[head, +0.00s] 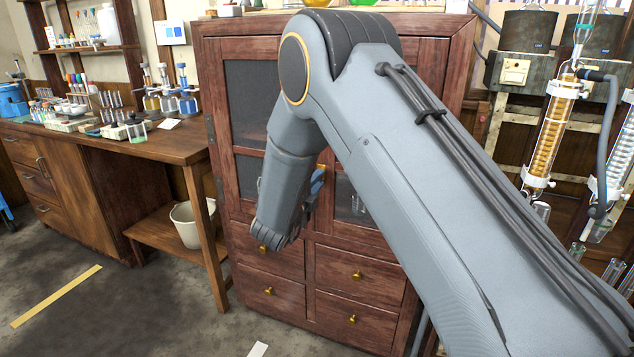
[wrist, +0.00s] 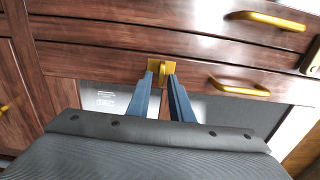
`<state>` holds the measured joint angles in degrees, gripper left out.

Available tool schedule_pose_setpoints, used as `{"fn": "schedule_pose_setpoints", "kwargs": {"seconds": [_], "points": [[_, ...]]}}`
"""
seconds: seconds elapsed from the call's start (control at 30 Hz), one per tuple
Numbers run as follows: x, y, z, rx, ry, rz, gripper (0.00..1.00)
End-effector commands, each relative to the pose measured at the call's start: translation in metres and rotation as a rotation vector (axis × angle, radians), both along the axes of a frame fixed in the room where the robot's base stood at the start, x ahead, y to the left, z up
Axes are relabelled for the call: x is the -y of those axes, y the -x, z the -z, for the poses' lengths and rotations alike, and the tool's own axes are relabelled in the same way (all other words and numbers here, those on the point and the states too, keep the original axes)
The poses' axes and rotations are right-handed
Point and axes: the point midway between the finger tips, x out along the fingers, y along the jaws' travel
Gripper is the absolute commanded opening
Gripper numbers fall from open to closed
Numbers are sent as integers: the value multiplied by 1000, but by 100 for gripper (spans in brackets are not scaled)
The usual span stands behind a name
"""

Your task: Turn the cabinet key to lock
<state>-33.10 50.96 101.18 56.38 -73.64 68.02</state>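The cabinet (head: 330,230) is dark red-brown wood with dark door panels and drawers below. In the wrist view, a small gold key (wrist: 162,76) stands out from a square gold lock plate (wrist: 153,64) on the door frame. My gripper (wrist: 161,77) has two blue fingers, partly apart, with the key between their tips. A narrow gap shows between the fingers; firm contact with the key is not visible. In the head view, my wrist hides most of the key, and a blue finger (head: 318,182) shows beside the gold lock area.
Gold handles (wrist: 240,87) stand out near the lock. A wooden bench (head: 110,140) with glassware is left of the cabinet, a white bucket (head: 192,222) on its lower shelf. Glass columns (head: 550,130) stand at the right. Floor at the front left is clear.

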Motion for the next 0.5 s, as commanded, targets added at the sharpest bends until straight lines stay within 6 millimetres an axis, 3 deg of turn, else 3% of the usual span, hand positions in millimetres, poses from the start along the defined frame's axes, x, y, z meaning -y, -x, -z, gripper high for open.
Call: {"fn": "schedule_pose_setpoints", "kwargs": {"seconds": [0.33,0.5], "points": [[-1,1,0,0,1,0,26],[-8,18,0,0,1,-3,26]]}}
